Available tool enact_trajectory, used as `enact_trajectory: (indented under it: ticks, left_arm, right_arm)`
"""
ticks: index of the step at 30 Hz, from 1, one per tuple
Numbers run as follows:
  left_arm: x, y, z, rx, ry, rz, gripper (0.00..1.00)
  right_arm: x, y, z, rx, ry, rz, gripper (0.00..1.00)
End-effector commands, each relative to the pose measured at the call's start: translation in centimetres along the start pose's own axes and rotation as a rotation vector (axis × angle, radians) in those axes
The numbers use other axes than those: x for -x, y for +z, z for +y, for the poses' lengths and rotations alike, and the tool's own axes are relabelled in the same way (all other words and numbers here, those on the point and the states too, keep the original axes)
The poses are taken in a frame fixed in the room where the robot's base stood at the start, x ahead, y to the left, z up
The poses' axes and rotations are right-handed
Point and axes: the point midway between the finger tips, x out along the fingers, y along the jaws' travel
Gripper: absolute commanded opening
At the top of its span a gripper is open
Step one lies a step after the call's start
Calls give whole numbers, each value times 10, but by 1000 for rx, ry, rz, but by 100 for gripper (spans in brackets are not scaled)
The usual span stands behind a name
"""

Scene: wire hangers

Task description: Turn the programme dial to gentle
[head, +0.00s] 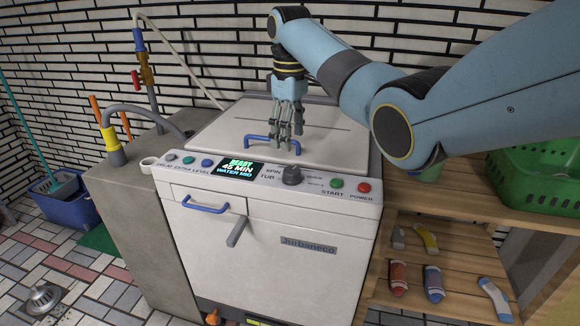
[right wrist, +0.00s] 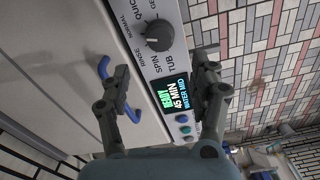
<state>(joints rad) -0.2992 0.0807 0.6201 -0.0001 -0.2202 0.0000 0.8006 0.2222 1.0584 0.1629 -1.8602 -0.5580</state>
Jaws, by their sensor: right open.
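The programme dial (head: 292,175) is a dark round knob on the washer's sloping front panel, right of the display. It also shows in the right wrist view (right wrist: 158,36), ringed by labels such as NORMAL, QUICK, RINSE, SPIN and TUB; a cut-off label starting GE is at its upper edge. I cannot tell which label it points to. My right gripper (head: 290,136) is open and empty, above the lid and behind the dial. In the right wrist view its fingers (right wrist: 162,66) are spread, with the dial beyond their tips. My left gripper is not in view.
The display (head: 236,167) reads READY, 45 MIN, WATER MID. Green START (head: 337,183) and red POWER (head: 363,187) buttons sit right of the dial. A blue lid handle (head: 262,139) is close to my right gripper. A wooden shelf with socks (head: 434,283) stands at right.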

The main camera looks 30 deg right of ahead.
Motion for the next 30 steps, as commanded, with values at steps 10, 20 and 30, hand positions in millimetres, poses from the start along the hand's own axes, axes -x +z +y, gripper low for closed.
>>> enact_trajectory:
  ticks: [10, 20, 30]
  left_arm:
    - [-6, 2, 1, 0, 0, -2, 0]
    - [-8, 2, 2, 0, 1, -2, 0]
    - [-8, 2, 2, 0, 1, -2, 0]
  right_arm:
    - [-69, 1, -1, 0, -1, -2, 62]
    - [-90, 0, -1, 0, 1, 1, 62]
    - [-90, 0, 0, 0, 1, 1, 41]
